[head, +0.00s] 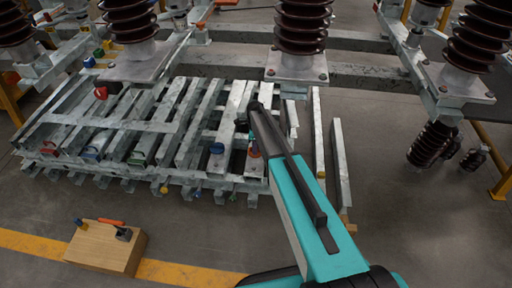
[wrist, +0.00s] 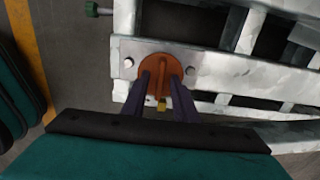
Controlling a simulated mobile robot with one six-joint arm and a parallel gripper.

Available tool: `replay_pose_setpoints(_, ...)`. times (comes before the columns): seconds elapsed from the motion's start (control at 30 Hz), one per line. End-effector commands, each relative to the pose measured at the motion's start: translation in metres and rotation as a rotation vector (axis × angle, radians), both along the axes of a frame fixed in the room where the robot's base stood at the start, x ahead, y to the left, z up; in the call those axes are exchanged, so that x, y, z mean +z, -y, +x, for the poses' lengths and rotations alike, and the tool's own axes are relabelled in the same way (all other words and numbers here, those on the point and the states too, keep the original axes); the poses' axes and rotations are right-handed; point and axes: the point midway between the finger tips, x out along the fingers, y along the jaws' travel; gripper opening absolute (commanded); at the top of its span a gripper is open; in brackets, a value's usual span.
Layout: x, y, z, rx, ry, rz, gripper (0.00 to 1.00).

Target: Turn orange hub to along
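The orange hub (wrist: 160,64) is a round disc on a pale metal plate between two bolts in the wrist view. My gripper (wrist: 161,80) reaches over the hub's lower part, with its two dark fingers apart. Orange material shows between the fingers, with a small yellow piece (wrist: 161,105) below it. I cannot tell whether the fingers press on the hub or stand clear of it.
Galvanised slatted frames (head: 150,126) carry several coloured knobs, such as a red one (head: 101,93) and a blue one (head: 217,148). A wooden box (head: 105,248) with small tools stands front left. Grey floor is open at right.

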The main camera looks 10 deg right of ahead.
Motion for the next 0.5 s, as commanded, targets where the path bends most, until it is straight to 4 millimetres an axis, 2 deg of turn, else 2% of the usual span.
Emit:
replay_pose_setpoints(0.1, 0.0002, -0.0001, 0.0, 0.0, 0.0, 0.0, 0.25)
replay_pose_setpoints(0.23, 0.0003, -0.0002, 0.0, 0.0, 0.0, 0.0, 0.03)
replay_pose_setpoints(0.27, 0.0003, -0.0002, 0.0, 0.0, 0.0, 0.0, 0.0)
replay_pose_setpoints(0.5, 0.0004, 0.0014, -0.0005, 0.003, -0.002, -0.002, 0.0)
